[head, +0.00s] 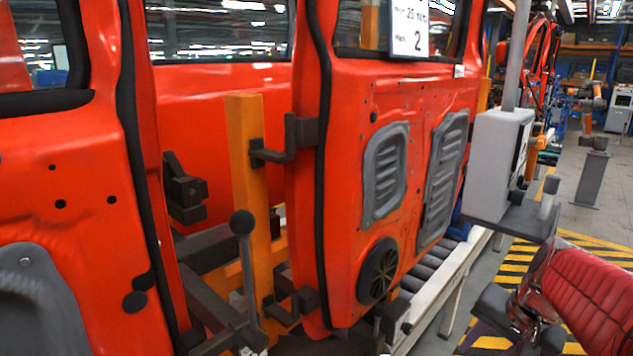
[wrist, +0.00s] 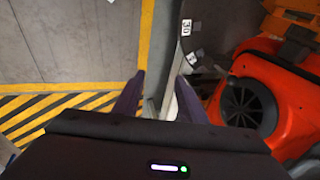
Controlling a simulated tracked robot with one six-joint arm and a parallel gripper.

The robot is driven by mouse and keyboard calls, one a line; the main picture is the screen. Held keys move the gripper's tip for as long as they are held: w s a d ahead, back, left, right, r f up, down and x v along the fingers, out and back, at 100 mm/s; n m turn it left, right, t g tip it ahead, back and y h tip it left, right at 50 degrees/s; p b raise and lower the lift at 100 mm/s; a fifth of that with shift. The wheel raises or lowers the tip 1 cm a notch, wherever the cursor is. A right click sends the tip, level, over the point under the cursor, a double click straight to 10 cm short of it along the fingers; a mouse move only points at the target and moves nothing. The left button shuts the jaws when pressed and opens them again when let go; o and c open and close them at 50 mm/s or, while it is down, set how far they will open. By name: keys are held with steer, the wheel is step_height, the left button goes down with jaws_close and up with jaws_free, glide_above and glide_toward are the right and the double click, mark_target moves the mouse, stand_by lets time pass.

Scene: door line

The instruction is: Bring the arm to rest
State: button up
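My gripper (wrist: 161,76) shows in the wrist view with its two dark purple fingers spread apart. It is open, and I see nothing clamped between the fingertips. Past the fingers lie a pale narrow rail and the floor. A small whitish object shows beside the right finger, partly hidden by it. In the head view a red ribbed sleeve, which looks like part of my arm, comes in at the lower right.
An orange-red door (head: 345,190) with a round black speaker (head: 377,271) hangs beside a roller conveyor (head: 428,268). A grey box (head: 497,150) on a post, with a shelf (head: 508,222) below it, stands near the arm. Yellow-black floor stripes (head: 512,262) and open floor lie right.

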steer(key=s+a+n, duration=0.3)
steer(key=a, duration=0.3)
steer(key=s+a+r+n+t, duration=0.1)
steer(key=s+a+n, duration=0.2)
steer(key=a, duration=0.3)
steer(key=s+a+n, duration=0.3)
steer(key=a, duration=0.3)
steer(key=shift+s+r+t+h, duration=0.2)
steer(key=shift+s+t+h, duration=0.05)
steer(key=shift+t+h, duration=0.05)
steer(key=shift+c, duration=0.9)
steer(key=shift+a+n, duration=0.15)
steer(key=shift+n, duration=0.15)
